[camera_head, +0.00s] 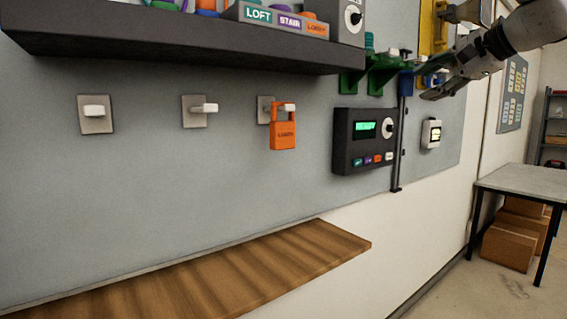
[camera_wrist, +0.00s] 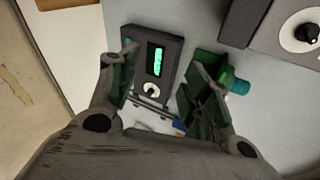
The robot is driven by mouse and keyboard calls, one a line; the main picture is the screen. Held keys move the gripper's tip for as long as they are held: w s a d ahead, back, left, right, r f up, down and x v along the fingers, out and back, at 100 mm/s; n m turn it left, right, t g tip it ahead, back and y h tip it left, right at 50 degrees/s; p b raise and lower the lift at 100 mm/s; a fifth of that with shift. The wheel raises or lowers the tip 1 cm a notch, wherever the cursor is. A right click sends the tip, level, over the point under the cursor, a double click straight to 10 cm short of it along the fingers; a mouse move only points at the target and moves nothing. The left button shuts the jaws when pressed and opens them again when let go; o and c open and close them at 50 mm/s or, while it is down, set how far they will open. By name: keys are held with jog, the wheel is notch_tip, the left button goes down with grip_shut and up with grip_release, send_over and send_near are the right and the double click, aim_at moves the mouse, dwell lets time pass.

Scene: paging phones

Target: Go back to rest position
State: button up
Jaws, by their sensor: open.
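My gripper (camera_head: 437,88) is at the upper right in the head view, in front of the wall panel near the green bracket (camera_head: 372,78). In the wrist view my gripper (camera_wrist: 160,88) has its two fingers spread apart with nothing held between them. A dark panel device (camera_head: 364,140) with a green screen and a round knob is on the wall below and left of the gripper; it also shows between the fingers in the wrist view (camera_wrist: 170,45). An orange tag (camera_head: 283,134) hangs on the rightmost of three wall hooks. The other two hooks (camera_head: 95,112) (camera_head: 204,109) are bare.
A dark shelf (camera_head: 180,48) with labelled blocks juts out at the top left. A wooden ledge (camera_head: 230,275) runs along the wall below. A small white wall device (camera_head: 431,133) is under the gripper. A grey table (camera_head: 525,179) and cardboard boxes (camera_head: 510,246) stand at the right.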

jog(key=s+f+n+g+h, duration=0.3)
jog(key=s+f+n, duration=0.4)
jog(key=s+f, duration=0.5)
jog(key=s+d+f+n+g+h, duration=0.1)
jog(key=s+f+n+g+h, duration=0.1)
jog(key=s+f+n+g, duration=0.2)
jog(key=s+f+n, duration=0.1)
jog(key=s+f, duration=0.3)
jog(key=f, duration=0.3)
jog(key=s+f+n, duration=0.2)
jog(key=s+f, duration=0.2)
jog(key=f, duration=0.4)
jog(key=shift+s+d+h, duration=0.2)
jog(key=shift+s+h, duration=0.05)
jog(key=shift+h, duration=0.15)
jog(key=shift+f, duration=0.1)
